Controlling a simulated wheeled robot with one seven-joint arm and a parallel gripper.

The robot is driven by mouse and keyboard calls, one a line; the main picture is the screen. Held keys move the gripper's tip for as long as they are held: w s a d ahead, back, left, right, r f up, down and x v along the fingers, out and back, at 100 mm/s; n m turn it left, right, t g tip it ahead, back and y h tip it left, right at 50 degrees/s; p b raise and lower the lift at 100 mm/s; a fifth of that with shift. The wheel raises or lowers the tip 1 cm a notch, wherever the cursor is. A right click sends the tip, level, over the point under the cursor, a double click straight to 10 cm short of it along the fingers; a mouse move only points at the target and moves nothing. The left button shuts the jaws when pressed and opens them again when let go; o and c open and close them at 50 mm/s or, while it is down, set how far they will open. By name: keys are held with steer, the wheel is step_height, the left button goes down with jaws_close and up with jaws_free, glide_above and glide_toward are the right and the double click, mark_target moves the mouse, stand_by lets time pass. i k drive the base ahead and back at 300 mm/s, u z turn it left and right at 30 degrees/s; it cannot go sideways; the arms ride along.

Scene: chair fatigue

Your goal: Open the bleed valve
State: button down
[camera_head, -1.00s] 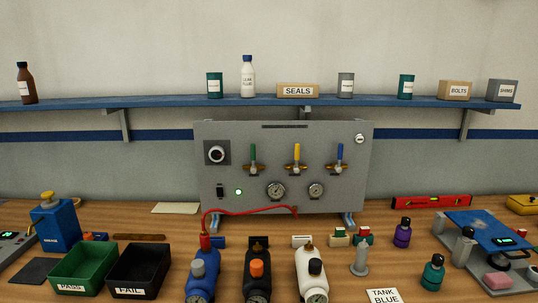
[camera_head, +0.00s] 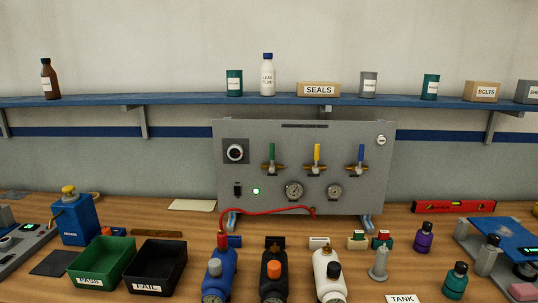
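A grey test panel (camera_head: 225,200) stands upright at the back of the bench. It carries three lever valves in a row: one with a green handle (camera_head: 272,152), one with a yellow handle (camera_head: 317,152) and one with a blue handle (camera_head: 361,153). All three handles point straight up from brass bodies. Their labels are too small to read, so I cannot tell which is the bleed valve. Two round gauges, a left one (camera_head: 294,191) and a right one (camera_head: 335,192), sit below. My gripper is not in view.
A red hose (camera_head: 265,211) runs across the panel's lower front to a blue cylinder (camera_head: 219,271). A black cylinder (camera_head: 273,276) and a white cylinder (camera_head: 326,272) stand beside it. Green (camera_head: 103,262) and black (camera_head: 157,267) bins are left. A blue shelf (camera_head: 200,101) hangs above.

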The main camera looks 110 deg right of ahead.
mark_target(317, 157)
steer(key=z, duration=0.1)
steer(key=i, duration=0.4)
steer(key=z, duration=4.45)
steer(key=i, duration=0.45)
steer(key=u, duration=0.05)
steer(key=k, duration=1)
steer(key=z, duration=1.1)
steer(key=i, duration=0.8)
steer(key=u, duration=0.05)
